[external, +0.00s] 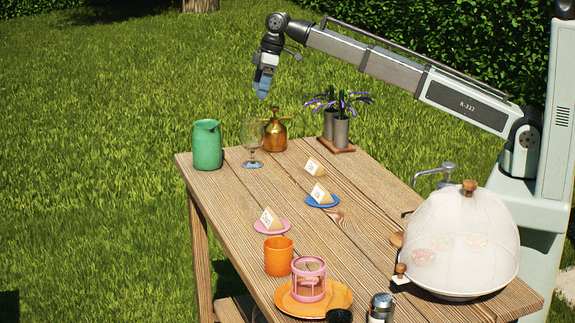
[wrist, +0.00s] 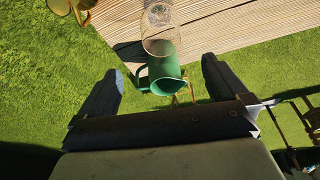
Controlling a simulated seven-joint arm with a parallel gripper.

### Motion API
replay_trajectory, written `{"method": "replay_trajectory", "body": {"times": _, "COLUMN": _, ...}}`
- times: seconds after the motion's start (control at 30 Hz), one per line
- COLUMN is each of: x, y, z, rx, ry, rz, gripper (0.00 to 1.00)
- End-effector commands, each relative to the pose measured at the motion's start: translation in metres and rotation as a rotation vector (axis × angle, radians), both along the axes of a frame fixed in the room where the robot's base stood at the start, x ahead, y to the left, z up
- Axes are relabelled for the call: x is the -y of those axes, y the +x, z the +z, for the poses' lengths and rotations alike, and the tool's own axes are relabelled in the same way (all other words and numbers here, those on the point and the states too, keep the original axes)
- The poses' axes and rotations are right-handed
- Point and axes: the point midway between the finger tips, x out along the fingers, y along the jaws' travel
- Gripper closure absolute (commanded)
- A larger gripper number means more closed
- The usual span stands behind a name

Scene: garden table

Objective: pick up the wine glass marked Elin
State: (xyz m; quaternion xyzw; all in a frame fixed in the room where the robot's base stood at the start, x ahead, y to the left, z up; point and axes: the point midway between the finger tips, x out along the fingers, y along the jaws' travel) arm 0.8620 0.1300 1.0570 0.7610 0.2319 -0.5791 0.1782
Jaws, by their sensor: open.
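In the wrist view the glass (wrist: 158,27) is seen from above, just beyond the pitcher (wrist: 164,72). Small tent cards show: one bare on the boards (external: 314,167), one on a blue saucer (external: 324,203), one on a pink saucer (external: 259,228). Their writing is too small to read. My gripper (external: 263,88) is open and empty, high above the table's far end.
A wooden tray with two metal pots of purple flowers (external: 341,130) stands right of the watering can. Nearer are an orange cup (external: 278,256), a pink lantern-like holder (external: 309,280) and a mesh food dome (external: 463,245). Bare boards lie between the glass and the cards.

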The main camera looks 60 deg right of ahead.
Motion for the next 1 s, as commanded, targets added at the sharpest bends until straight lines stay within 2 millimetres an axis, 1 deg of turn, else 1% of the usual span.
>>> {"method": "replay_trajectory", "body": {"times": 0.17, "x": -0.004, "y": 0.004, "z": -0.022, "rx": -0.003, "ry": 0.003, "rz": -0.007, "gripper": 0.0}}
{"method": "replay_trajectory", "body": {"times": 0.4, "x": -0.01, "y": 0.013, "z": -0.061, "rx": -0.002, "ry": 0.003, "rz": -0.005, "gripper": 0.0}}
{"method": "replay_trajectory", "body": {"times": 0.5, "x": -0.012, "y": 0.016, "z": -0.072, "rx": -0.002, "ry": 0.003, "rz": -0.005, "gripper": 0.0}}
{"method": "replay_trajectory", "body": {"times": 0.6, "x": -0.013, "y": 0.018, "z": -0.078, "rx": -0.001, "ry": 0.003, "rz": -0.006, "gripper": 0.0}}
{"method": "replay_trajectory", "body": {"times": 0.83, "x": -0.014, "y": 0.019, "z": -0.086, "rx": 0.0, "ry": 0.002, "rz": -0.005, "gripper": 0.0}}
{"method": "replay_trajectory", "body": {"times": 1.0, "x": -0.017, "y": 0.02, "z": -0.104, "rx": -0.002, "ry": 0.003, "rz": -0.004, "gripper": 0.0}}
